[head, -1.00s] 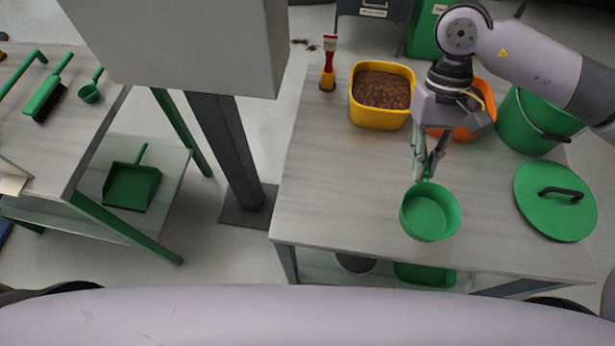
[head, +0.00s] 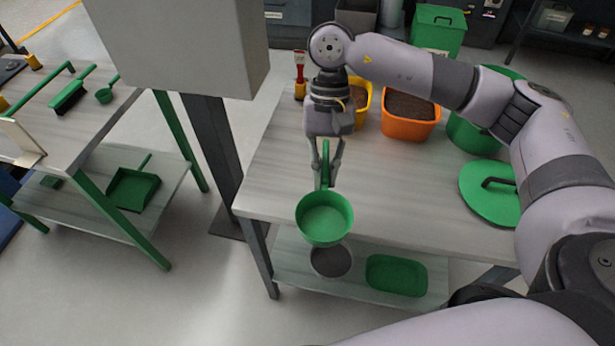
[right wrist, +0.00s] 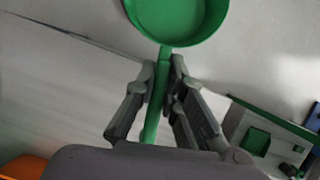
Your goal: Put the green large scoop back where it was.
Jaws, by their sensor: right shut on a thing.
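The green large scoop (head: 324,220) is held by its handle in my right gripper (head: 327,178). Its round bowl hangs toward me, near the front edge of the right table (head: 262,190), and looks empty. In the right wrist view, the fingers of my right gripper (right wrist: 160,85) are closed on both sides of the handle of the scoop (right wrist: 178,18). The gap between bowl and tabletop is hard to judge. My left gripper is not in view.
A green tray (head: 396,276) lies on the shelf below. A left table (head: 85,125) holds a small green scoop (head: 104,96).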

